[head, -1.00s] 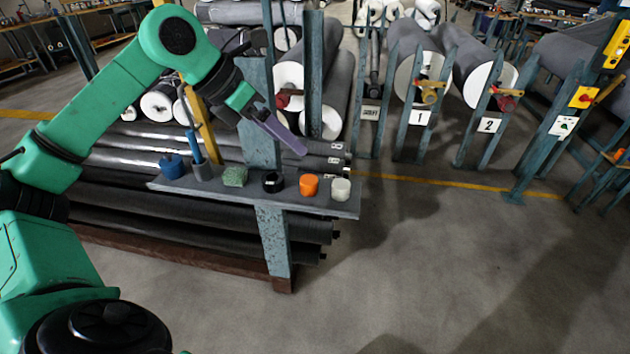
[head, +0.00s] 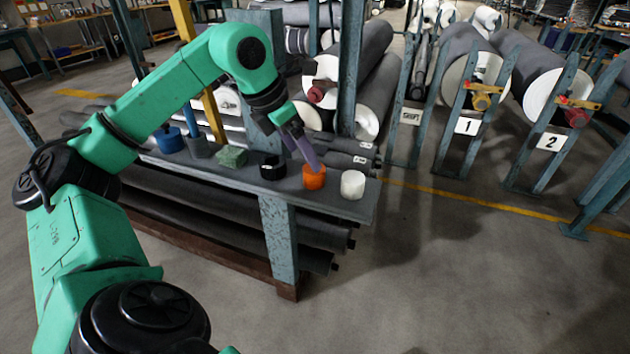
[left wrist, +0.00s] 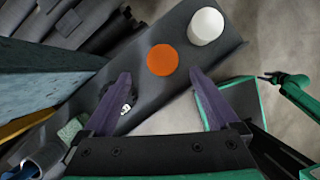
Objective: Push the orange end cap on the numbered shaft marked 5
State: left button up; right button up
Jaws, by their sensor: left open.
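The orange end cap (head: 315,176) stands on the narrow grey shelf (head: 215,176), between a black ring and a white cap. It also shows in the left wrist view (left wrist: 162,60), ahead of and between the fingers. My left gripper (head: 318,167) is at the orange cap in the head view, its fingertips overlapping the cap's top edge; I cannot tell whether they touch it. In the left wrist view the fingers (left wrist: 160,75) are spread apart with nothing between them. Number plates 1 (head: 466,126) and 2 (head: 550,142) show on the roll stands. No plate 5 is visible. My right gripper is not seen.
On the shelf stand a white cap (head: 353,184), a black ring (head: 272,167), a green block (head: 231,157) and a blue item (head: 169,139). A blue post (head: 351,70) and a yellow post (head: 190,40) rise behind. The floor (head: 450,290) at right is clear.

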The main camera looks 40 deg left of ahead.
aim_at(314, 176)
pick_arm(q)
jog(key=x, duration=0.7)
jog(key=shift+w+d+r, duration=0.1)
jog(key=shift+w+d, duration=0.1)
jog(key=shift+r, duration=0.1)
jog(key=c, duration=1.4)
